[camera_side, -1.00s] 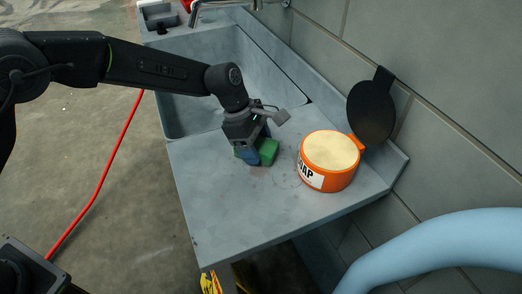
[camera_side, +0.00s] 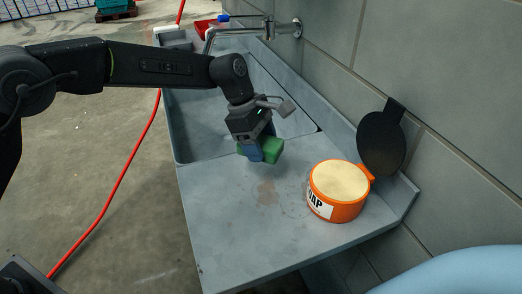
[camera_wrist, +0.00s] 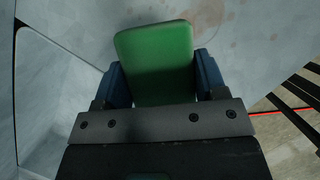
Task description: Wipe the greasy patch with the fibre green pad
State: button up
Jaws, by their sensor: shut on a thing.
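My gripper (camera_side: 258,152) is shut on the green pad (camera_side: 271,150), and its blue fingers hold the pad from both sides. The pad is a plain green block; in the wrist view it (camera_wrist: 154,62) sits squarely between the fingers. It is held above the counter near the sink's edge, apart from the patch. The greasy patch (camera_side: 266,192) is a faint brownish smear on the grey counter, in front of the pad in the side view. Part of it also shows as brown spots at the top of the wrist view (camera_wrist: 212,13).
An orange soap tub (camera_side: 338,211) with its black lid (camera_side: 382,143) raised stands right of the patch, by the wall. The grey sink basin (camera_side: 200,110) lies behind my gripper, with a metal tap (camera_side: 240,32) above. The counter's front part (camera_side: 235,245) is clear.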

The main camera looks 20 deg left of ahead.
jog(key=shift+r, duration=0.75)
